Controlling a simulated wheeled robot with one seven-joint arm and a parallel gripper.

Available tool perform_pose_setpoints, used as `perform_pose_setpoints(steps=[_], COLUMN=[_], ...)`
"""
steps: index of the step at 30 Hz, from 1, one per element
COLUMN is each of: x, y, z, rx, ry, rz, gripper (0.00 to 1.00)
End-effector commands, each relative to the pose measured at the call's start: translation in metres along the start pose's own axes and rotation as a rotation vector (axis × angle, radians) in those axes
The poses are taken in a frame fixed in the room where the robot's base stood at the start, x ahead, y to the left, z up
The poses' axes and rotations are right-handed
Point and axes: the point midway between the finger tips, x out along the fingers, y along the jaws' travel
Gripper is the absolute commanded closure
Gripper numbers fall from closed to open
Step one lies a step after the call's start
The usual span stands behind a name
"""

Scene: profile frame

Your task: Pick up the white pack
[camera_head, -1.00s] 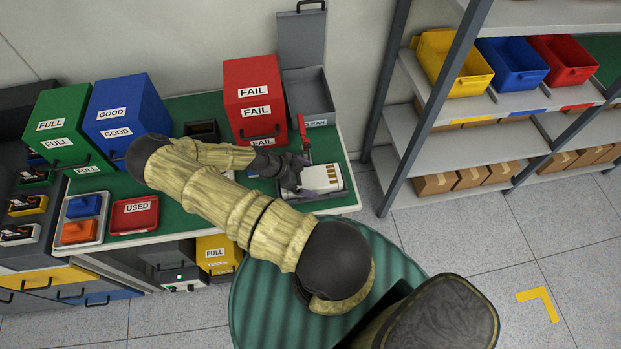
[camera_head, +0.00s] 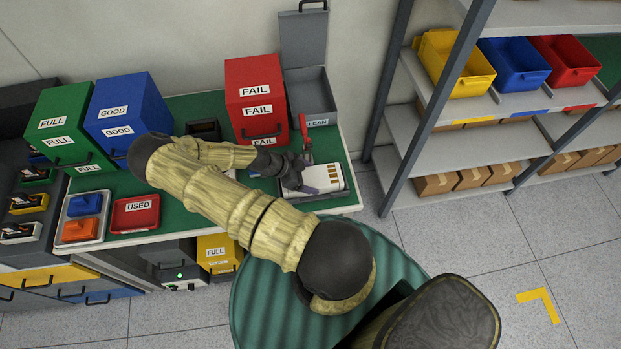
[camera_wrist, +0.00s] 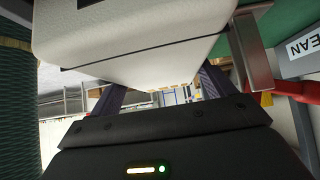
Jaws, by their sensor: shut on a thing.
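The white pack (camera_head: 332,176), with gold contacts on its far right edge, is at the right end of the green bench, over a grey tray (camera_head: 318,194). My gripper (camera_head: 300,182) is at its left side, with its dark fingers partly hidden by the wrist. In the wrist view the white pack (camera_wrist: 150,35) fills the top, with a dark line across it. My gripper (camera_wrist: 162,88) is shut on it, a finger showing on each side below it. I cannot tell whether the pack still touches the tray.
A red FAIL box (camera_head: 255,95) and an open grey CLEAN bin (camera_head: 309,92) stand behind the pack. A red handle-like thing (camera_head: 304,126) rises close behind my gripper. A grey shelf post (camera_head: 428,110) is to the right. Blue and green boxes stand left.

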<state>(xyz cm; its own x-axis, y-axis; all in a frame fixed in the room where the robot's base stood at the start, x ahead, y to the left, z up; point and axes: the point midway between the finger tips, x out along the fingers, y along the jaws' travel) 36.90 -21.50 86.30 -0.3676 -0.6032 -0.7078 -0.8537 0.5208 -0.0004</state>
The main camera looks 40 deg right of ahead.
Motion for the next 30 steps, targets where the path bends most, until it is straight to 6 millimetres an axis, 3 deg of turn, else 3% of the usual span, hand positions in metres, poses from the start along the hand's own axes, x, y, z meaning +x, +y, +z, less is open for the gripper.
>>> perform_pose_setpoints(steps=[13, 30], x=[-0.022, -0.022], y=[0.000, 0.119], z=[-0.022, -0.023], rx=[0.004, 0.001], ry=[0.000, 0.001], rz=[0.001, 0.003], gripper=[0.58, 0.58])
